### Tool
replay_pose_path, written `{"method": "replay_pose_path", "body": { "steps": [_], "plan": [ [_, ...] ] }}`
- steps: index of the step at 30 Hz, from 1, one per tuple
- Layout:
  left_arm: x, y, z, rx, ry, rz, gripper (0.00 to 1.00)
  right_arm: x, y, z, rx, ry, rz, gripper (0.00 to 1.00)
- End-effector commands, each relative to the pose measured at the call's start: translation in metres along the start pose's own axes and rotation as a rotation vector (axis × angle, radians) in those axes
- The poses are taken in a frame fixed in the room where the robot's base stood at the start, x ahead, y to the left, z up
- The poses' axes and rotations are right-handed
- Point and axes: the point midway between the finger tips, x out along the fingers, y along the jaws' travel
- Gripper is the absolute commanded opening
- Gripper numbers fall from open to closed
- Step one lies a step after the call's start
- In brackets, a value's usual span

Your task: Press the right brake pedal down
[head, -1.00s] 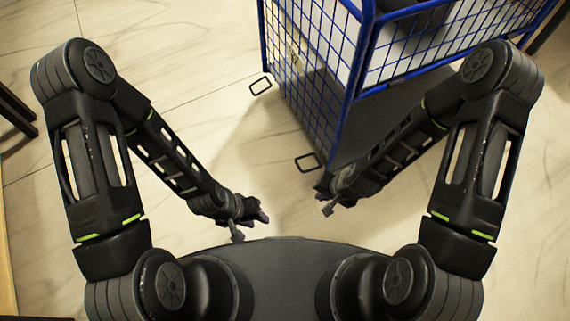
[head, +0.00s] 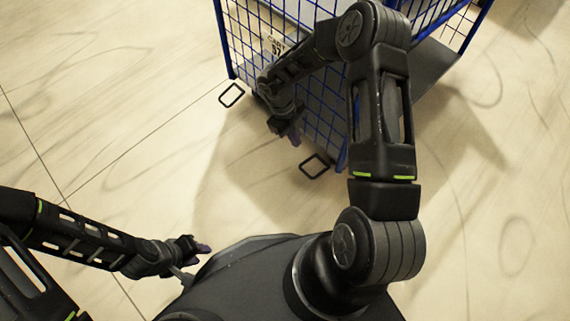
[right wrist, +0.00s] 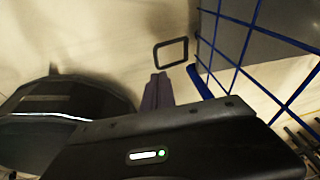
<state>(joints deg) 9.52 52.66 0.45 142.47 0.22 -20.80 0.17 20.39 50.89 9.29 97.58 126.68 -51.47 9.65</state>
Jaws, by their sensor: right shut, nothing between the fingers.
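The right brake pedal (head: 315,166) is a black rectangular loop low beside the corner of the blue cart (head: 343,150). A similar left pedal (head: 231,95) sticks out further left. My right gripper (head: 294,138) is shut and empty, pointing down just up and left of the right pedal in the head view, apart from it in the picture. In the right wrist view a loop pedal (right wrist: 171,51), apparently the right one, lies just beyond the shut fingers (right wrist: 158,88). My left gripper (head: 204,248) hangs by my base, away from the cart; its jaws are too small to read.
The cart has blue wire mesh sides, and a small label (head: 276,45) hangs on the near one. My right forearm passes close in front of this mesh and hides part of it. The pale floor (head: 130,120) left of the cart is clear.

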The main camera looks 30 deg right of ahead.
Motion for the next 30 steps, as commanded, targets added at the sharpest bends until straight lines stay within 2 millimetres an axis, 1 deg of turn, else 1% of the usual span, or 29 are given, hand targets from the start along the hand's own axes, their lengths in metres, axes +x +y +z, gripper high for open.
{"method": "replay_pose_path", "body": {
  "steps": [4,14,19,23,26,30],
  "plan": [
    [0.0,0.0,0.0,0.0,0.0,0.0,0.32,-0.001,0.011,-0.009,0.063,0.041,0.05,0.0],
    [0.0,0.0,0.0,0.0,0.0,0.0,0.32,-0.001,0.011,-0.011,0.069,0.049,0.047,0.0],
    [0.003,-0.001,0.0,0.0,0.001,0.0,0.32,0.006,0.012,-0.011,0.068,0.049,0.047,0.0],
    [0.009,-0.005,-0.002,-0.002,0.004,-0.002,0.32,0.021,0.013,-0.012,0.067,0.051,0.047,0.0],
    [0.016,-0.008,-0.003,-0.004,0.008,-0.003,0.32,0.038,0.014,-0.012,0.067,0.051,0.047,0.0],
    [0.029,-0.012,-0.004,-0.005,0.015,-0.003,0.32,0.066,0.015,-0.014,0.066,0.052,0.047,0.0]
  ]
}}
